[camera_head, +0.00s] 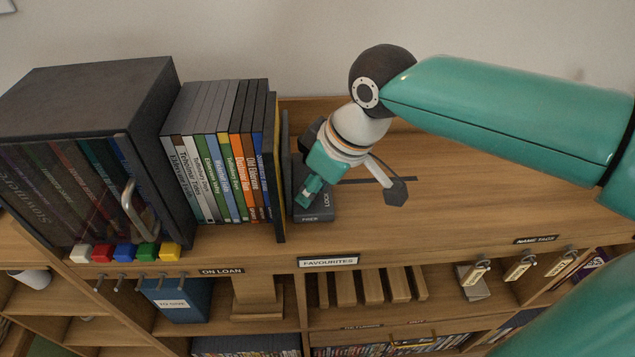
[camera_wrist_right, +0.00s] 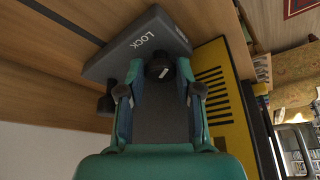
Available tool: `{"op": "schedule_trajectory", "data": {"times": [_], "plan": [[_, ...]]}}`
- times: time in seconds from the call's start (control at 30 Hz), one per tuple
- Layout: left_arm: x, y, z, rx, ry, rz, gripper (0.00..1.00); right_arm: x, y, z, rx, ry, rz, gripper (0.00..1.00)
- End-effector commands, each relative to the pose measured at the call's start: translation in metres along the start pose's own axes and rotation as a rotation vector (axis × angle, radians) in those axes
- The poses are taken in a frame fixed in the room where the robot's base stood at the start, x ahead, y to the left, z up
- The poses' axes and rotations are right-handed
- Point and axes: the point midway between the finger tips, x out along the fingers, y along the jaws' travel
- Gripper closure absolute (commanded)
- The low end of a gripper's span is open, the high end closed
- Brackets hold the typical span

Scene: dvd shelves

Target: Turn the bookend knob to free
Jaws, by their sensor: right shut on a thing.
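The bookend has a dark base (camera_head: 325,212) on the shelf top, marked LOCK and FREE, and an upright panel (camera_head: 284,175) against the DVD row. In the right wrist view the dark base (camera_wrist_right: 112,62) shows the word LOCK, and the panel's yellow face (camera_wrist_right: 232,108) has black bars. The round black knob (camera_wrist_right: 159,66) carries a short white mark; which label it points to I cannot tell. My right gripper (camera_head: 306,193) reaches down over the base. In the wrist view its fingers (camera_wrist_right: 161,75) are shut on the knob. My left gripper is not in view.
A row of DVDs (camera_head: 225,170) stands left of the bookend, beside a dark box case (camera_head: 85,130). Coloured blocks (camera_head: 125,252) line the front edge. The shelf top (camera_head: 470,215) to the right is mostly clear, with a dark slot. Tags hang on hooks below.

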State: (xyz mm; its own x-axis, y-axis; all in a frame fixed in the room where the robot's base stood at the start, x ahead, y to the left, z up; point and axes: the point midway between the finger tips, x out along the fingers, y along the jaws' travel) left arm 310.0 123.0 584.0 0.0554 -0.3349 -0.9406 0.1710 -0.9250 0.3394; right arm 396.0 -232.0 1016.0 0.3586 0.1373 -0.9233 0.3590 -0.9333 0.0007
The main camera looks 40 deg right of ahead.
Motion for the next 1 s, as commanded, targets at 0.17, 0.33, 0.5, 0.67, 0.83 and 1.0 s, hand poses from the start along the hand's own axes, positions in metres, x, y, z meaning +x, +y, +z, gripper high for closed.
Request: {"op": "schedule_trajectory", "data": {"times": [0.17,0.33,0.5,0.67,0.83,1.0], "plan": [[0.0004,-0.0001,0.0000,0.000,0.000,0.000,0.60,0.0026,-0.0016,0.0035,0.011,-0.014,0.000,1.00],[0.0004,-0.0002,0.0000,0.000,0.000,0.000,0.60,0.0027,-0.0015,0.0037,0.011,-0.014,0.000,1.00],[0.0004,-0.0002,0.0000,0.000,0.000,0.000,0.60,0.0026,-0.0013,0.0037,0.011,-0.014,0.000,0.56],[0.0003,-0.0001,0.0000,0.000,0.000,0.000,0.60,0.0016,-0.0007,0.0024,0.011,-0.008,0.002,0.40],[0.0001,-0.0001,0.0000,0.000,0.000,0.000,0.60,0.0009,-0.0003,0.0016,0.011,-0.005,0.003,0.40],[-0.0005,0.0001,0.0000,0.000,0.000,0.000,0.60,-0.0040,-0.0001,0.0009,0.011,-0.003,0.004,0.40]]}}
